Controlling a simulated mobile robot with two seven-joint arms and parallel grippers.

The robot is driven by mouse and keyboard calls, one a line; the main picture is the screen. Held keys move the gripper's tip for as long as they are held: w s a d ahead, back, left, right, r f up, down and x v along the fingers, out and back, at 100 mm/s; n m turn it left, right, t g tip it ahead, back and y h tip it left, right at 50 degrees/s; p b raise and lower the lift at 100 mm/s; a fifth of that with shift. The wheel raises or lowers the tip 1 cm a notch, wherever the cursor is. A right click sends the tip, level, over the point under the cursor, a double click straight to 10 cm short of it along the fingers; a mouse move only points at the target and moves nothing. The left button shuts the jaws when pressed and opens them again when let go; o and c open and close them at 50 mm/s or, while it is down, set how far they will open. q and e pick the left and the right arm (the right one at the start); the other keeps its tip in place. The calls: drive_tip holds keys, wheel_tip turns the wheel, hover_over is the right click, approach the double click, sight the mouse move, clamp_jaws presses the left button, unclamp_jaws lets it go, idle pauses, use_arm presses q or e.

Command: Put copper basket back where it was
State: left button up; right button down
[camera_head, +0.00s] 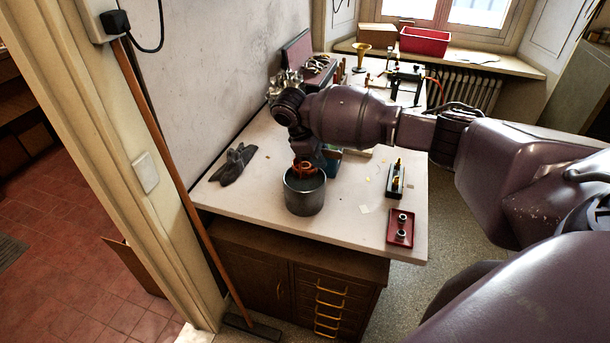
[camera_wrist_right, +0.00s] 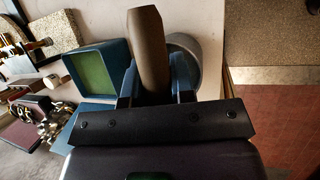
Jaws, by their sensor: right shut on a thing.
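The copper basket (camera_head: 305,170) shows as a small orange-copper piece at the mouth of a grey metal pot (camera_head: 305,198), below my right gripper (camera_head: 308,160). Most of the basket is hidden by the pot and gripper. In the right wrist view, my right gripper (camera_wrist_right: 154,80) has its blue fingers shut on a brown, bar-like part (camera_wrist_right: 149,45), which I take to be the basket's handle. The pot's rim (camera_wrist_right: 186,42) shows behind it. I cannot tell whether the basket touches the pot. My left gripper is not in view.
A blue box with a green inside (camera_wrist_right: 97,72) stands beside the gripper. The bench front is mostly clear.

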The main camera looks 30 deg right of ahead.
drive_tip(key=shift+r, duration=1)
drive_tip(key=shift+w, duration=0.1)
